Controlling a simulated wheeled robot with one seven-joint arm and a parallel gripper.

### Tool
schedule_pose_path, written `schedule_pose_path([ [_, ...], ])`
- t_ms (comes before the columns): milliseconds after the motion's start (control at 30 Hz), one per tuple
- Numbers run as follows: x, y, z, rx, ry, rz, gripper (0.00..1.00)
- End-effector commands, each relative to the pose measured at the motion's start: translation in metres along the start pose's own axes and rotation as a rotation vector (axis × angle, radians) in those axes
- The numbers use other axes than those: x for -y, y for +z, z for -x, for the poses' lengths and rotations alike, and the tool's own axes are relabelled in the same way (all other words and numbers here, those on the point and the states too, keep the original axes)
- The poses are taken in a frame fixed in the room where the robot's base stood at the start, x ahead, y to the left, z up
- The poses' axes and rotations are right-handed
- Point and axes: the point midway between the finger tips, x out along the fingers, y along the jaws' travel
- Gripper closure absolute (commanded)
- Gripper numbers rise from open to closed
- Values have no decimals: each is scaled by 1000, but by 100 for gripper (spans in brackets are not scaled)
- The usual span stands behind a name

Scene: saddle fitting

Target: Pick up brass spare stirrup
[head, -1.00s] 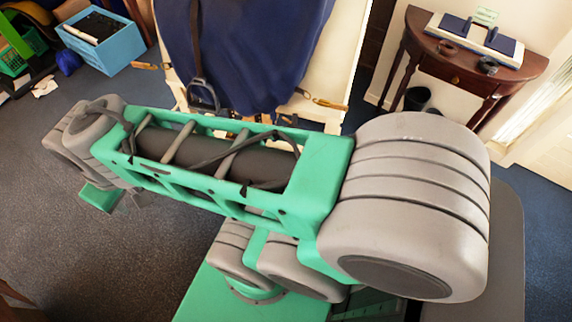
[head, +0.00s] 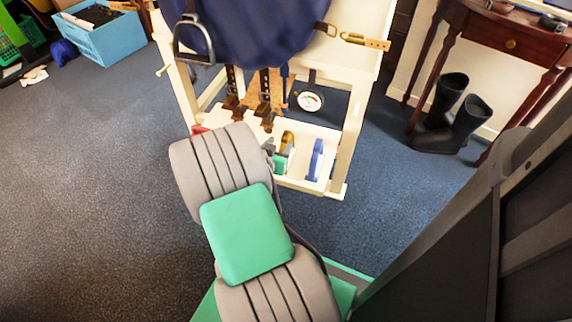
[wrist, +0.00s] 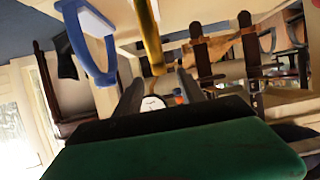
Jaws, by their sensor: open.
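The brass stirrup (head: 287,141) stands on the low shelf of the cream stand in the head view, partly hidden by what is in front of it. In the wrist view, the brass stirrup (wrist: 150,38) shows as a narrow upright band, its end near the gap between my fingers. My gripper (wrist: 159,88) is open, with a dark finger on each side of that gap. I cannot tell how deep the band is between them. In the head view my arm hides most of the gripper.
A blue stirrup-shaped piece (head: 316,160) stands beside the brass one and also shows in the wrist view (wrist: 92,42). Brown straps (head: 266,100) hang close by. A white dial (head: 309,100) is behind.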

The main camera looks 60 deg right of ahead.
Motion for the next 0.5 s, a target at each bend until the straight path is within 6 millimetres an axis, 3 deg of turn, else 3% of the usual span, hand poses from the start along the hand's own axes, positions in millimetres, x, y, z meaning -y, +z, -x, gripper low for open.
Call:
schedule_pose_path([
  [400, -2, 1, -66, 1, 1, -1, 53],
  [500, -1, -2, -72, 1, -2, 1, 53],
])
